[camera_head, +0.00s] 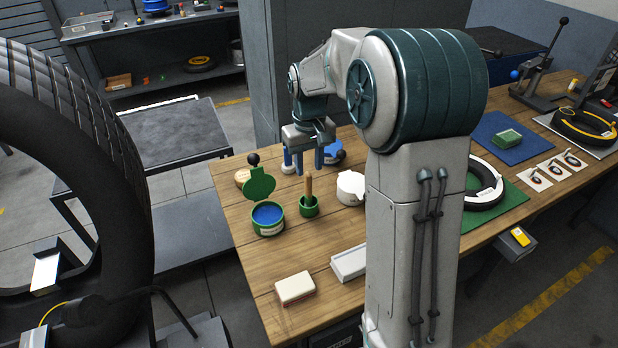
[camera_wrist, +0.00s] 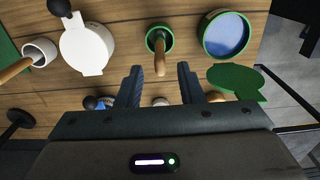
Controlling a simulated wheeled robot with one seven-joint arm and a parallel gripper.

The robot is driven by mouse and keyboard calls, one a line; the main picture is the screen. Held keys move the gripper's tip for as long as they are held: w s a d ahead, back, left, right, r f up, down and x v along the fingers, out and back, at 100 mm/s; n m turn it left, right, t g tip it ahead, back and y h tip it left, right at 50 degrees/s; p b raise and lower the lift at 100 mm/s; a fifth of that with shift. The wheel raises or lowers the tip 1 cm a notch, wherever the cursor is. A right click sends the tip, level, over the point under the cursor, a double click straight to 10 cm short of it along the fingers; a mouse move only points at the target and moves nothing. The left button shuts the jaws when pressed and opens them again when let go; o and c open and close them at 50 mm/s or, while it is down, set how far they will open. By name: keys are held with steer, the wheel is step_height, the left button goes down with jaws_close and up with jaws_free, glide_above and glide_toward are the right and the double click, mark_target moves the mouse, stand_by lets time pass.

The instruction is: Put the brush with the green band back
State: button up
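A brush with a wooden handle (camera_head: 308,188) stands upright in a small green cup (camera_head: 309,208) on the wooden bench. No band shows on it. The wrist view shows the same handle (camera_wrist: 160,58) and green cup (camera_wrist: 166,31). My gripper (camera_head: 308,170) is open and empty, just behind and above the handle's top. In the wrist view the handle's end appears between my fingertips (camera_wrist: 159,67), not touching either.
A white pot (camera_head: 350,188) stands to the right. A white cup (camera_wrist: 40,50) with another wooden handle shows in the wrist view. A blue lid (camera_head: 333,152) is behind my gripper. A tyre (camera_head: 484,187) lies farther right.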

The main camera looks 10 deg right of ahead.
step_height(320, 180, up, 5)
steer(key=shift+r, duration=0.15)
steer(key=shift+s+r, duration=0.15)
steer(key=shift+r, duration=0.1)
steer(key=s+f+m+t, duration=0.2)
steer(key=s+t, duration=0.1)
steer(key=s, duration=2.1)
steer(key=shift+s, duration=0.25)
steer(key=shift+f, duration=0.1)
